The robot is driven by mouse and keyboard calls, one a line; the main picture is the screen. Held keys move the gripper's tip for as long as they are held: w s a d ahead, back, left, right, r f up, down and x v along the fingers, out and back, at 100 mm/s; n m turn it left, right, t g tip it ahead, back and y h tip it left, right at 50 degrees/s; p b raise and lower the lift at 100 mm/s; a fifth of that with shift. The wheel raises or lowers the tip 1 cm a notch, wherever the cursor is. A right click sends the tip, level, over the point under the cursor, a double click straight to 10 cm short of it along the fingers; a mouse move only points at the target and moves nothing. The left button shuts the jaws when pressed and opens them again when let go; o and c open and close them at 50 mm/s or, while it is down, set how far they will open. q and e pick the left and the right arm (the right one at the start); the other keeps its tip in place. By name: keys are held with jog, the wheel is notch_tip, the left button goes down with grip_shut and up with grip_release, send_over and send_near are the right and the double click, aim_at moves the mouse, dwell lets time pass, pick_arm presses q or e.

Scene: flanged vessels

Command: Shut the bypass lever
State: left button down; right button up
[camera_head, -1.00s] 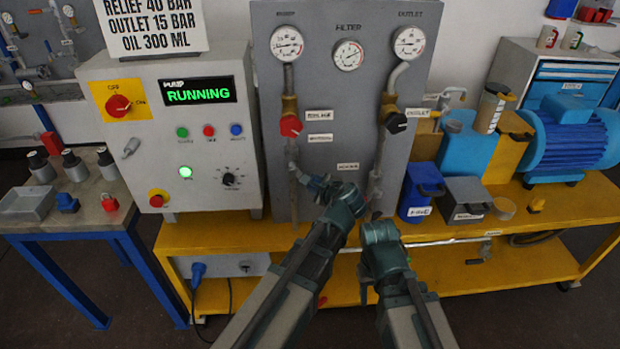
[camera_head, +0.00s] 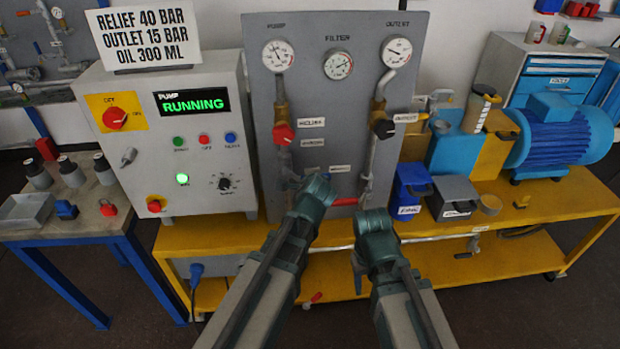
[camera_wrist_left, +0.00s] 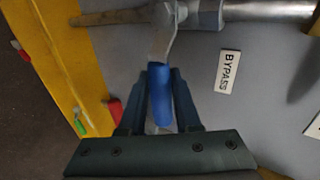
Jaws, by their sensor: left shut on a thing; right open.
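The bypass lever has a blue grip (camera_wrist_left: 161,95) on a flat metal stem in the left wrist view. The stem runs up to a valve on a pipe, beside the BYPASS label (camera_wrist_left: 229,72). My left gripper (camera_wrist_left: 160,108) is shut on the blue grip, one dark finger on each side. In the head view my left wrist is low in front of the grey panel (camera_head: 325,110), left of the BYPASS label (camera_head: 340,168); it hides the lever and fingertips there. My right gripper (camera_head: 358,270) is open, in front of the yellow bench and apart from the panel; its fingers show only partly.
A red bar handle (camera_head: 345,202) sits at the panel's lower edge. A red-handled valve (camera_head: 283,134) and a black-handled valve (camera_head: 383,129) are above. The pump control box (camera_head: 175,140) stands left, reading RUNNING. A blue container (camera_head: 410,190) and dark box (camera_head: 453,196) stand right.

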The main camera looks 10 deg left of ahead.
dwell(0.3)
pick_arm(q)
jog(key=c, duration=0.6)
grip_release()
jog(key=shift+r, duration=0.1)
pick_arm(e)
jog(key=shift+r, duration=0.1)
